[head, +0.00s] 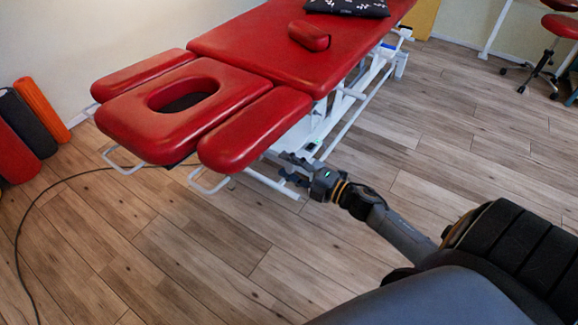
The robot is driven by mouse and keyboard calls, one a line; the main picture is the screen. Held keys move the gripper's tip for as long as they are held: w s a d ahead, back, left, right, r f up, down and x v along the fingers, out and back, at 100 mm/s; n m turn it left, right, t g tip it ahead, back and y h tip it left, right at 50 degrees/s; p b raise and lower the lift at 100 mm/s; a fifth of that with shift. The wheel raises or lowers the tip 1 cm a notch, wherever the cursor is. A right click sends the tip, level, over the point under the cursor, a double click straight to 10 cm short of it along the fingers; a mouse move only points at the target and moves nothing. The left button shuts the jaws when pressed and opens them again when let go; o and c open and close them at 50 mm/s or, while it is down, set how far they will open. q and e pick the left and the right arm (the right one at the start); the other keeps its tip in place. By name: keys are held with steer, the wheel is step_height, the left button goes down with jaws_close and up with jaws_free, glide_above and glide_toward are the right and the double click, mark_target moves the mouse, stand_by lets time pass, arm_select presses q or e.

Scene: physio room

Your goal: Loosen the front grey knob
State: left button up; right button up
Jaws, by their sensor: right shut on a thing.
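The red treatment table (262,45) has a headrest with an oval face hole (140,120) and two padded armrests. My right gripper (287,170) is at the white frame under the near end of the table, just right of the front armrest (252,130). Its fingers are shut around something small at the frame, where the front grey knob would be. The fingers hide the knob, so its shape and turn cannot be made out. My left gripper is not in view.
A red bolster (309,36) and a dark patterned pillow (347,6) lie on the table. A black cable (60,185) runs over the wooden floor at the left. Rolled mats (40,103) stand by the wall. A red stool (560,27) is at the far right; the floor between is clear.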

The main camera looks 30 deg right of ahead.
steer(key=o, duration=1.2)
steer(key=v, duration=1.2)
steer(key=shift+f, duration=0.1)
